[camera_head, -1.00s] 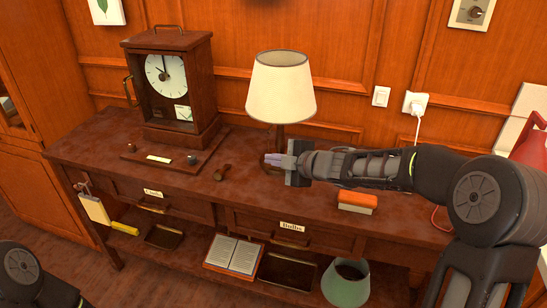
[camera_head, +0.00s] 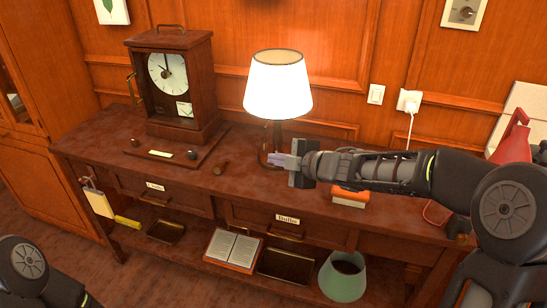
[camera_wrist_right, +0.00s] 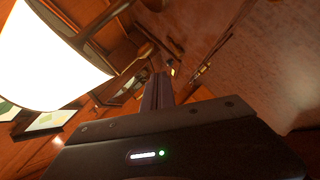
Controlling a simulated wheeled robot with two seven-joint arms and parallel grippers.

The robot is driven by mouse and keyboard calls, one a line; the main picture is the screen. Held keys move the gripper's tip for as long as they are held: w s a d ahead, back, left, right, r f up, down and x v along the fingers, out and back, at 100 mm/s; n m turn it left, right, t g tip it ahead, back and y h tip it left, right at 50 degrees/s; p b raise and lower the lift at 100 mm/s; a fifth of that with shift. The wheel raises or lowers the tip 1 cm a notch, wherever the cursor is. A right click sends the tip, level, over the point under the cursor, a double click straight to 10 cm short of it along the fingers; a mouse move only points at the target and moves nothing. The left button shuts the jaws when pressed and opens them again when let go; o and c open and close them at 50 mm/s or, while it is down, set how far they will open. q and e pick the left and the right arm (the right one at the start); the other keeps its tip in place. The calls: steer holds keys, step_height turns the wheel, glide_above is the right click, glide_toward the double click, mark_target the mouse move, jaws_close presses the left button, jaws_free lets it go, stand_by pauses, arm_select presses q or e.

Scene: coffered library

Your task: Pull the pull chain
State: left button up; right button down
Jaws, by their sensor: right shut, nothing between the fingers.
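The table lamp (camera_head: 278,88) stands on the wooden desk with its shade glowing bright white. Its dark stem (camera_head: 277,133) shows below the shade. In the wrist view the lit shade (camera_wrist_right: 45,55) fills the upper left. I cannot make out the pull chain in either view. My right gripper (camera_head: 274,158) is below the shade, at the lower stem in the picture. Its fingers (camera_wrist_right: 158,92) are shut and empty. My left gripper is out of view; only part of my left arm shows at the lower left.
A clock (camera_head: 175,82) stands left of the lamp. An orange-topped block (camera_head: 349,195) lies on the desk (camera_head: 105,150) below my right forearm. A red object (camera_head: 512,137) is at the right. An open book (camera_head: 233,249) and a green shade-like vessel (camera_head: 343,277) are on the lower shelf.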

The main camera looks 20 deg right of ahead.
steer(key=p+v, duration=0.1)
steer(key=v, duration=0.5)
stand_by(0.3)
steer(key=s+a+f+m+g+h, duration=0.1)
steer(key=s+a+f+m, duration=0.15)
steer(key=f+m, duration=0.45)
steer(key=s+a+f+m+g, duration=0.2)
steer(key=s+f+m, duration=0.15)
steer(key=f, duration=0.65)
steer(key=s+a+f+m+g+h, duration=0.1)
steer(key=s+a+f+m, duration=0.15)
steer(key=f+m, duration=0.5)
steer(key=s+a+f+m+g, duration=0.1)
steer(key=s+a+f+g, duration=0.2)
steer(key=s+f, duration=0.5)
steer(key=s+a+f+m+g, duration=0.1)
steer(key=s+a+f+g, duration=0.3)
steer(key=s+f, duration=0.4)
steer(key=s, duration=0.6)
steer(key=shift+s+f, duration=0.35)
steer(key=shift+s, duration=0.05)
